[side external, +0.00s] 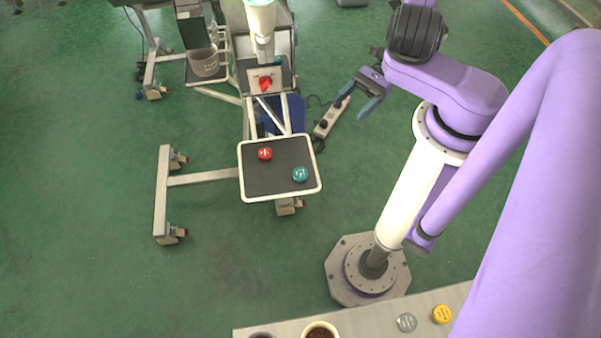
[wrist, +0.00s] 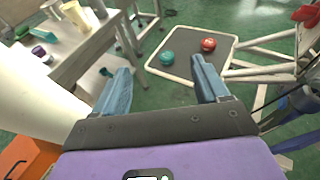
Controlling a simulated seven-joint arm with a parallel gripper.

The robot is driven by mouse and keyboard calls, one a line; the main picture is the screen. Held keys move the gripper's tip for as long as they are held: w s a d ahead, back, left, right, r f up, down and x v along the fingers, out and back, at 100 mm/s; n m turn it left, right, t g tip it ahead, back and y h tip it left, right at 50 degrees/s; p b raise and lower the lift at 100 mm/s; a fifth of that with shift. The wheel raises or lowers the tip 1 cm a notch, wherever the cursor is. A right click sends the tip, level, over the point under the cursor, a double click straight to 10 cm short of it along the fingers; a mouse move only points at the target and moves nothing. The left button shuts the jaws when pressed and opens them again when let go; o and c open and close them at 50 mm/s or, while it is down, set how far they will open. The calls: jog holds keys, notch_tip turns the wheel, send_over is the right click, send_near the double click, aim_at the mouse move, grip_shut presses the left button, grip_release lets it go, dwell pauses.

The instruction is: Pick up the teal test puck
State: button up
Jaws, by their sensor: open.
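The teal test puck (side external: 300,174) lies on a dark, white-rimmed tray (side external: 262,199) near its right front corner in the side external view. A red puck (side external: 265,154) lies on the same tray, to the left and farther back. My gripper (side external: 367,98) is open and empty, to the right of the tray and apart from it. In the wrist view, my open fingers (wrist: 163,88) frame the near part of the tray (wrist: 190,82). The teal puck (wrist: 166,58) shows between and beyond the fingertips, with the red puck (wrist: 208,44) to its right.
A bench (side external: 378,325) at the front holds a grey puck (side external: 407,322), a yellow puck (side external: 442,314) and a cup (side external: 320,331). Behind the tray, a machine frame carries a red object (side external: 265,84). A white mug (side external: 204,63) stands at the back.

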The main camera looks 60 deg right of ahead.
send_near(302, 171)
jog(key=x, duration=0.3)
jog(key=shift+s+f, duration=0.15)
jog(key=shift+s, duration=0.1)
jog(key=shift+x, duration=2.7)
jog(key=shift+w, duration=0.15)
jog(key=shift+c, duration=0.3)
jog(key=c, duration=1.1)
